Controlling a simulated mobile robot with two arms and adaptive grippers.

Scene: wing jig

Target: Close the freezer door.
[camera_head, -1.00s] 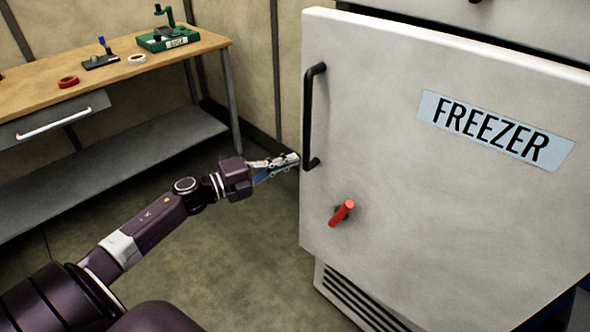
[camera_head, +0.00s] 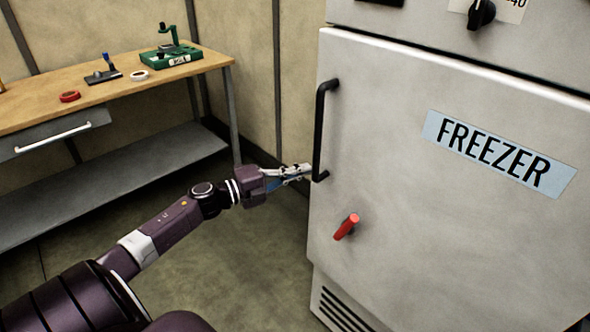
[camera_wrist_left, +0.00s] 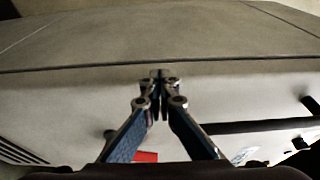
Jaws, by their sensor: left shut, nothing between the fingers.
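The white freezer door (camera_head: 400,220) with its blue FREEZER label (camera_head: 495,157) fills the right of the head view. It stands nearly flush with the cabinet, with a thin dark seam along its top. A black handle (camera_head: 319,130) is at its left edge and a red lever (camera_head: 346,227) is below it. My left gripper (camera_head: 307,168) is shut and empty, its tips at the door's left edge beside the handle's lower end. In the left wrist view the closed fingers (camera_wrist_left: 160,80) point at the door edge near a dark seam; I cannot tell if they touch. My right gripper is not in view.
A wooden workbench (camera_head: 40,110) at the left holds a green device (camera_head: 170,58), a red ring (camera_head: 69,97) and a white ring (camera_head: 139,76). A black knob (camera_head: 482,13) is above the door. The floor (camera_head: 250,265) between bench and freezer is clear.

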